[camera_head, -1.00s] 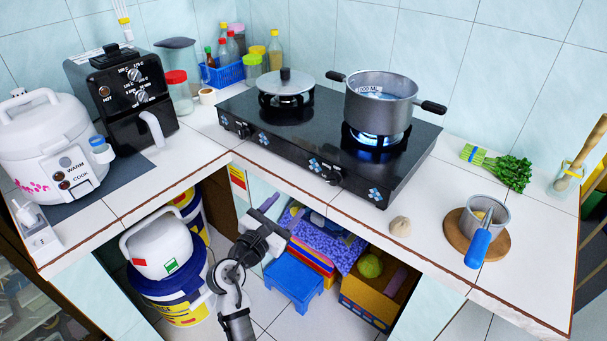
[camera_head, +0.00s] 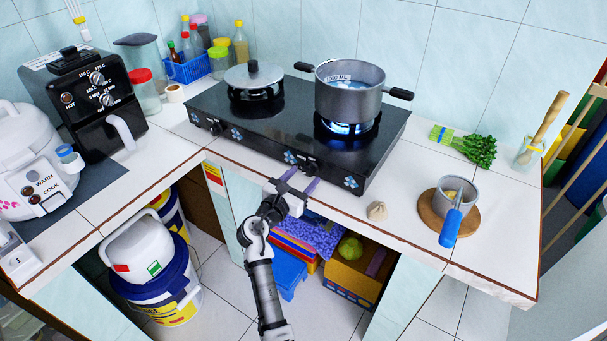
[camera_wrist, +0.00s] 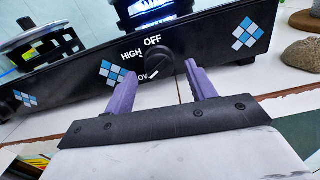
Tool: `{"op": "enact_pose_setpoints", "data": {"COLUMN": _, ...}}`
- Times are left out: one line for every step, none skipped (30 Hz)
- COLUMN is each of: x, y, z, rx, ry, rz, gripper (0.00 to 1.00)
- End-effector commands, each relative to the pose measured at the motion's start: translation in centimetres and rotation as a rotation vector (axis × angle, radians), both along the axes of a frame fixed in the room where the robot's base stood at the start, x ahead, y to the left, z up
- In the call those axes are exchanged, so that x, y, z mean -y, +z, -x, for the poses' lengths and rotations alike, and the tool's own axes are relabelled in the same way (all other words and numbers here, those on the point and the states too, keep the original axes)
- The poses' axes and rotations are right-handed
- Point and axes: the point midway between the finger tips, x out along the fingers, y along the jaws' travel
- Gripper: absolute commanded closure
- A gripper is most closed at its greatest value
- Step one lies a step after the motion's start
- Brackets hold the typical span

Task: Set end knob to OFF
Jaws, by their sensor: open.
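The end knob (camera_wrist: 158,58) is a dark round knob on the black front panel of the stove (camera_head: 270,140). In the wrist view "OFF" stands above it, "HIGH" to its left, and a partly hidden label below. The same knob (camera_head: 309,168) is small in the head view, at the right part of the panel. My gripper (camera_wrist: 162,70) is open, its two purple fingers either side of the knob in the picture; I cannot tell whether they touch it. In the head view my gripper (camera_head: 302,179) is just in front of the panel. A blue flame (camera_head: 347,128) burns under the pot.
A grey pot (camera_head: 349,98) stands on the right burner and a lidded pan (camera_head: 254,76) on the left one. Another knob (camera_head: 215,127) is on the panel's left part.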

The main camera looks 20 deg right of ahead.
Motion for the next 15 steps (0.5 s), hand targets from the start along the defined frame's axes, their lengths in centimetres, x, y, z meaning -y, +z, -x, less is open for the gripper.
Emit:
{"op": "enact_pose_setpoints", "data": {"x": 0.42, "y": 0.10, "z": -0.28, "rx": 0.000, "ry": -0.001, "rz": 0.001, "gripper": 0.44}}
{"op": "enact_pose_setpoints", "data": {"x": 0.57, "y": 0.10, "z": -0.40, "rx": 0.000, "ry": -0.001, "rz": 0.001, "gripper": 0.44}}
{"op": "enact_pose_setpoints", "data": {"x": 0.71, "y": 0.08, "z": -0.51, "rx": 0.000, "ry": -0.001, "rz": 0.001, "gripper": 0.44}}
{"op": "enact_pose_setpoints", "data": {"x": 0.77, "y": 0.05, "z": -0.57, "rx": 0.000, "ry": 0.000, "rz": 0.001, "gripper": 0.44}}
{"op": "enact_pose_setpoints", "data": {"x": 0.83, "y": 0.03, "z": -0.62, "rx": -0.001, "ry": 0.000, "rz": 0.001, "gripper": 0.44}}
{"op": "enact_pose_setpoints", "data": {"x": 0.86, "y": 0.00, "z": -0.66, "rx": -0.001, "ry": 0.000, "rz": 0.001, "gripper": 0.44}}
{"op": "enact_pose_setpoints", "data": {"x": 0.87, "y": -0.02, "z": -0.68, "rx": -0.001, "ry": 0.001, "rz": 0.001, "gripper": 0.44}}
{"op": "enact_pose_setpoints", "data": {"x": 0.87, "y": -0.02, "z": -0.68, "rx": 0.000, "ry": 0.001, "rz": 0.000, "gripper": 0.44}}
{"op": "enact_pose_setpoints", "data": {"x": 0.87, "y": -0.03, "z": -0.68, "rx": 0.000, "ry": 0.001, "rz": 0.000, "gripper": 0.44}}
{"op": "enact_pose_setpoints", "data": {"x": 0.87, "y": -0.03, "z": -0.68, "rx": 0.000, "ry": 0.001, "rz": 0.000, "gripper": 0.44}}
{"op": "enact_pose_setpoints", "data": {"x": 0.87, "y": -0.03, "z": -0.68, "rx": 0.000, "ry": 0.001, "rz": 0.000, "gripper": 0.44}}
{"op": "enact_pose_setpoints", "data": {"x": 0.87, "y": -0.02, "z": -0.66, "rx": 0.000, "ry": 0.001, "rz": 0.000, "gripper": 0.44}}
{"op": "enact_pose_setpoints", "data": {"x": 0.87, "y": -0.02, "z": -0.66, "rx": 0.000, "ry": 0.001, "rz": 0.000, "gripper": 0.46}}
{"op": "enact_pose_setpoints", "data": {"x": 0.87, "y": -0.02, "z": -0.66, "rx": 0.000, "ry": 0.001, "rz": 0.000, "gripper": 0.50}}
{"op": "enact_pose_setpoints", "data": {"x": 0.86, "y": -0.01, "z": -0.66, "rx": 0.000, "ry": 0.000, "rz": 0.000, "gripper": 0.55}}
